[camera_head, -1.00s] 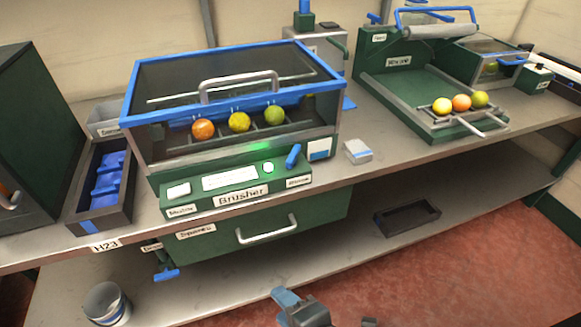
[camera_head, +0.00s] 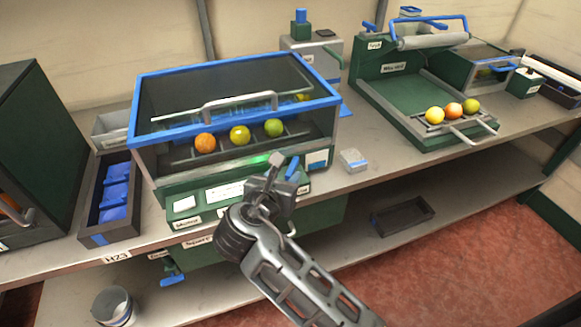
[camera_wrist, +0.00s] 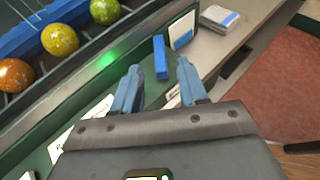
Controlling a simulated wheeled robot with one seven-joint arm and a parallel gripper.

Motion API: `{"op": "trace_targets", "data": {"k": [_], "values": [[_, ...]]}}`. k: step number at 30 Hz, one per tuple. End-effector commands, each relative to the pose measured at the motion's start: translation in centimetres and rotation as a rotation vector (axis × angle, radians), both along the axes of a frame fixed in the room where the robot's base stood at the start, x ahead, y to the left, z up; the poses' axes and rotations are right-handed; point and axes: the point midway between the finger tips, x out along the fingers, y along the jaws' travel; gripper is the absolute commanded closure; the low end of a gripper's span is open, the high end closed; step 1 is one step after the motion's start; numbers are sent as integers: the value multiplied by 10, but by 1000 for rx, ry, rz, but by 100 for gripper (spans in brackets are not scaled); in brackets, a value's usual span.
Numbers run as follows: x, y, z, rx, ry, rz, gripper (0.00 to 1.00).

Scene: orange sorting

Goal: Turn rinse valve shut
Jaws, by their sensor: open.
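The rinse valve appears as a blue lever (camera_wrist: 160,58) on the green front panel of the brusher (camera_head: 190,205). The lever also shows in the head view (camera_head: 292,168), just beyond my gripper. In the wrist view my gripper (camera_wrist: 158,85) is open, its two blue fingers spread on either side of the lever's near end. The lever stands slightly beyond the fingertips, and I cannot see contact. In the head view my gripper (camera_head: 277,172) is over the right part of the panel and hides some of it, including part of the label.
Three oranges (camera_head: 240,135) sit inside the brusher under its blue-framed lid (camera_head: 240,84). A small white and blue block (camera_head: 353,160) lies on the bench to the right. A green light (camera_wrist: 112,55) glows left of the lever. A waxing unit (camera_head: 400,90) stands further right.

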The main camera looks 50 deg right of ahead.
Motion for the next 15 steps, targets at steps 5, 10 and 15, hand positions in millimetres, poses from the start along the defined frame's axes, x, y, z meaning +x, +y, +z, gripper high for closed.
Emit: {"op": "trace_targets", "data": {"k": [5, 10, 15], "values": [[8, -27, -11, 0, -1, -4, 57], [13, -43, -18, 0, -1, -2, 57], [16, -48, -21, 2, -3, 1, 57]]}}
